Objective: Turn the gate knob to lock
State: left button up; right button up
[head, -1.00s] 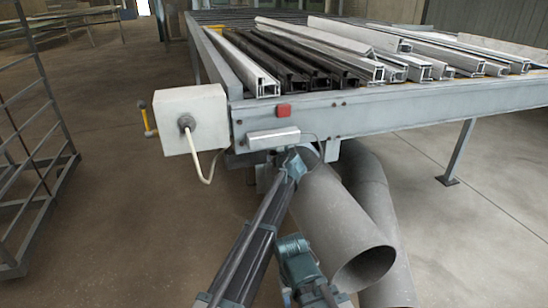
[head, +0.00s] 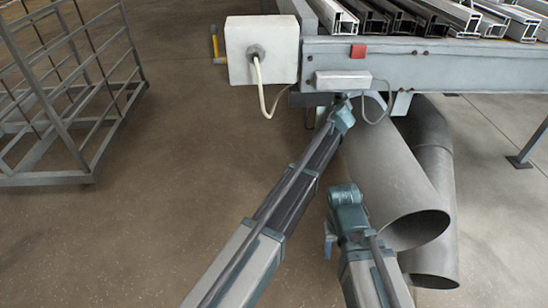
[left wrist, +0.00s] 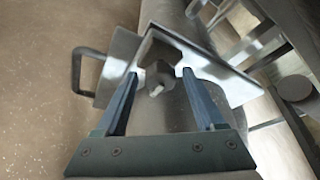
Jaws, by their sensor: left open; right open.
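In the left wrist view, a dark, faceted knob-like part with a pale tip (left wrist: 157,82) stands on a bright metal plate (left wrist: 215,80). I take it for the gate knob, but its marking and turn angle are not readable. My left gripper (left wrist: 160,72) is open, with a finger on each side of this part; I cannot tell whether they touch it. In the head view, my left arm reaches under the bench end, and its gripper and the knob are hidden there. My right gripper (head: 330,238) is low, in front of the large pipe, away from the bench.
The bench frame (head: 440,53) carries several profiles. A white box (head: 262,62) with a cable, a red button (head: 358,51) and a small grey box (head: 343,80) sit at its end. Large grey pipes (head: 390,170) lie below. A rack (head: 60,90) stands left; the floor between is clear.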

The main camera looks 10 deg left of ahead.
pick_arm(q)
jog(key=n+t+h+b, duration=0.1)
jog(key=n, duration=0.1)
jog(key=n+b, duration=0.2)
jog(key=shift+f+t+h, duration=0.2)
jog(key=shift+t+h, duration=0.2)
jog(key=shift+r+n+t+h+b, duration=0.1)
jog(key=shift+n+t+h+b, duration=0.5)
jog(key=shift+n+b, duration=1.15)
jog(key=shift+n+t, duration=0.3)
jog(key=shift+n, duration=0.25)
jog(key=s+a, duration=0.2)
jog(key=s, duration=1.2)
jog(key=s+a+f+n+g+y, duration=0.4)
jog(key=a+n, duration=0.3)
jog(key=a, duration=0.2)
jog(key=s+a+f+n+g+y, duration=0.4)
jog(key=s+a+f+n, duration=0.2)
jog(key=a, duration=0.3)
jog(key=shift+s+f+n+p, duration=0.4)
jog(key=shift+s+p, duration=0.05)
jog(key=shift+s, duration=0.25)
